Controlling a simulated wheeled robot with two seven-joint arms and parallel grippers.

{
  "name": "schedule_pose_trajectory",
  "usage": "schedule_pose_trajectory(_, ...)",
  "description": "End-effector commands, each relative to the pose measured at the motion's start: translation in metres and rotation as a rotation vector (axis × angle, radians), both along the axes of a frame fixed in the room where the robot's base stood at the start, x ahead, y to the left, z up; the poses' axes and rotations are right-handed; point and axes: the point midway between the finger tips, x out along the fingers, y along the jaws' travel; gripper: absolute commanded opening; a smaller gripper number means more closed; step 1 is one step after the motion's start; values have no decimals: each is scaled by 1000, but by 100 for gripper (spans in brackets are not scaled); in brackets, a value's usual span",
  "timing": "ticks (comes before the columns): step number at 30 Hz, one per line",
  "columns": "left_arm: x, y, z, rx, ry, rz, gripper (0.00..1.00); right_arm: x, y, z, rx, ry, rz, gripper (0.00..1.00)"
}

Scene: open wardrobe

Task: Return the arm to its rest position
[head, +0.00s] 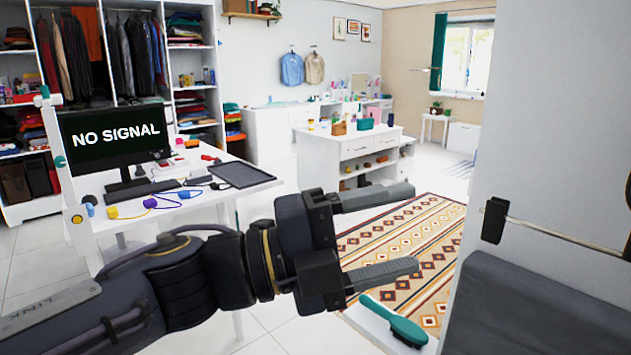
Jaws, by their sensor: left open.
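My left arm (165,290) comes in from the lower left and reaches across the lower middle of the head view. My left gripper (388,232) is open, its two fingers spread apart and pointing right, with nothing between them. Beyond the gap between the fingers lies the patterned rug. A teal hairbrush (394,320) lies on a white surface (365,318) just below the lower finger in the picture; the two look apart, but the depth between them is hard to tell. My right gripper is not in view.
A desk (235,187) with a monitor (113,137) stands left, behind my arm. A tall grey panel (560,120) with a dark handle piece (494,220) rises close on the right. A white island (325,150) and patterned rug (432,225) lie beyond. The open wardrobe (192,60) is at the back left.

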Motion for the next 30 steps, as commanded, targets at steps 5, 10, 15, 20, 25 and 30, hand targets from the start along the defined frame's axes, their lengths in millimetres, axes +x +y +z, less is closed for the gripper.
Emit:
schedule_pose_trajectory(5, 33, 36, 8, -83, 133, 185, 66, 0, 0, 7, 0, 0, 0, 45)
schedule_pose_trajectory(10, 68, 88, 4, -184, 318, 410, 66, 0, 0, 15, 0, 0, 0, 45)
schedule_pose_trajectory(15, 96, 172, -27, -324, 620, 722, 66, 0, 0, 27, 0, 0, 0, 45)
schedule_pose_trajectory(20, 84, 265, -102, -492, 1065, 1066, 66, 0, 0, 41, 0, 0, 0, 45)
schedule_pose_trajectory(25, 15, 310, -195, -642, 1606, 1310, 66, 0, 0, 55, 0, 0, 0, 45)
schedule_pose_trajectory(30, -58, 299, -250, -721, 2059, 1367, 66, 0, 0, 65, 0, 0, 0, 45)
